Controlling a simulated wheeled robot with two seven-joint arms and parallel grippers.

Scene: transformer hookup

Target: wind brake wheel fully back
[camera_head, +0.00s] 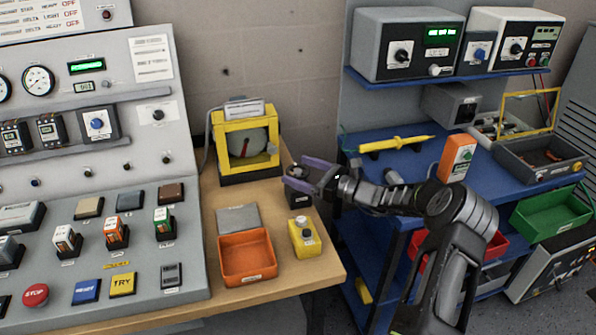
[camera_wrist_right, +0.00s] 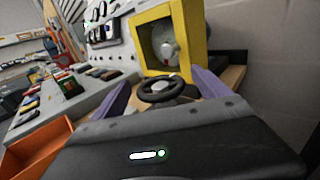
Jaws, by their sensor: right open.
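In the head view my right gripper (camera_head: 291,175) reaches in from the right, over the wheel's dark base (camera_head: 297,196), and is open. It largely hides the wheel there. Behind is a yellow-framed unit (camera_head: 218,134) with a round grey disc and a red pointer; it also shows in the wrist view (camera_wrist_right: 197,38). My left gripper is out of view.
An orange tray (camera_head: 247,258), a grey plate (camera_head: 237,217) and a yellow bottle-like item (camera_head: 305,240) stand on the wooden bench (camera_head: 285,283) in front. A control panel (camera_head: 100,185) borders it at left. A blue shelf unit (camera_head: 352,235) stands at right, beneath my arm.

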